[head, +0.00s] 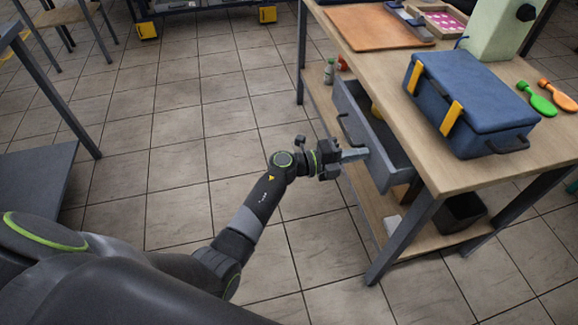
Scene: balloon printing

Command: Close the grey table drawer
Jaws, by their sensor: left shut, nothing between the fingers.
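The grey drawer (378,163) under the wooden table (458,176) stands partly pulled out toward the left. Its dark handle (343,129) is on the front panel. Part of a yellow thing shows inside the drawer. My left gripper (356,154) is shut and empty, at the drawer's front panel, below and right of the handle. I cannot tell whether its fingertips touch the panel. My right gripper is not in view.
A blue toolbox (466,108) with yellow latches stands on the tabletop above the drawer. A lower shelf (378,206) and table legs are below. Tiled floor left of the table is clear.

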